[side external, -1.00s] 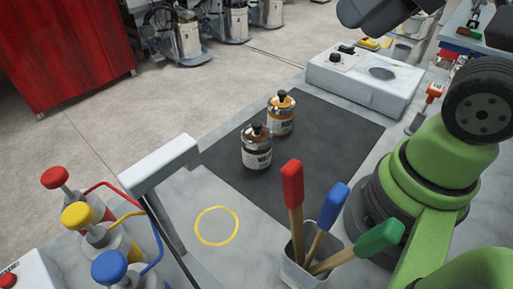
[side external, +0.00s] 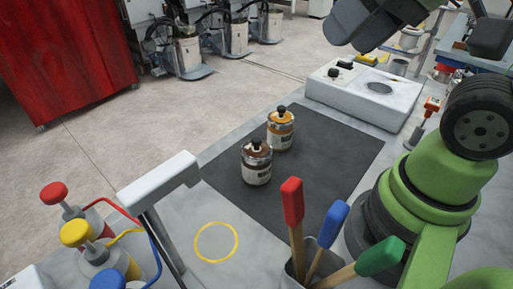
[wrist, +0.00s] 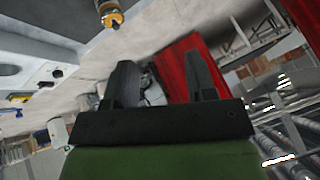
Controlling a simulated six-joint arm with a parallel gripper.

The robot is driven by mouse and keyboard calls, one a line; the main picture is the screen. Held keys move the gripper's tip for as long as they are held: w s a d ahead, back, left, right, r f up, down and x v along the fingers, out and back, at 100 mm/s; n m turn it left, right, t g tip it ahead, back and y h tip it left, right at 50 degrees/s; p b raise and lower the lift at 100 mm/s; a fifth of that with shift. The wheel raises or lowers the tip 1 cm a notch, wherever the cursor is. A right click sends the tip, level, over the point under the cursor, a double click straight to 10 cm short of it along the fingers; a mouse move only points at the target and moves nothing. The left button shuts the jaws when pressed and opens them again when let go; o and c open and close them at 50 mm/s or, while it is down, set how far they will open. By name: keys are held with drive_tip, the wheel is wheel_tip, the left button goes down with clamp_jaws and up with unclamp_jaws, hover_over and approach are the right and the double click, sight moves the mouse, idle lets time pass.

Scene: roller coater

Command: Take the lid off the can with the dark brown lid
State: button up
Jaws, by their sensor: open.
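The can with the dark brown lid (side external: 257,166) stands upright on the black mat in the side view. A dark knob tops its lid, which is on the can. A second can with an orange lid (side external: 281,131) stands just behind it, to the right. The orange-lidded can (wrist: 109,14) also shows at the top edge of the wrist view; the brown-lidded can is not visible there. My gripper (wrist: 160,58) is open and empty, its two dark fingers apart. In the side view, a dark part of my arm is at the top, well above the mat, and the fingertips cannot be made out.
The black mat (side external: 335,145) is mostly clear around the cans. A white device (side external: 345,100) stands at its far end. A pot of brushes with red, blue and green handles (side external: 292,203) stands in front. A yellow ring (side external: 216,258) marks the bench. Pump bottles (side external: 80,235) stand at left.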

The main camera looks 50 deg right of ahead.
drive_tip(key=w+f+n+g, duration=0.2)
drive_tip(key=w+n+g, duration=0.1)
drive_tip(key=w, duration=0.3)
drive_tip(key=n+g+h, duration=0.2)
drive_tip(key=n+g, duration=0.2)
hover_over(256, 138)
wheel_tip(256, 138, down, 10)
wheel_tip(256, 138, down, 4)
drive_tip(key=shift+w+a+f, duration=0.1)
drive_tip(key=shift+a, duration=0.05)
wheel_tip(256, 138, down, 6)
drive_tip(key=shift+r, duration=0.1)
clamp_jaws()
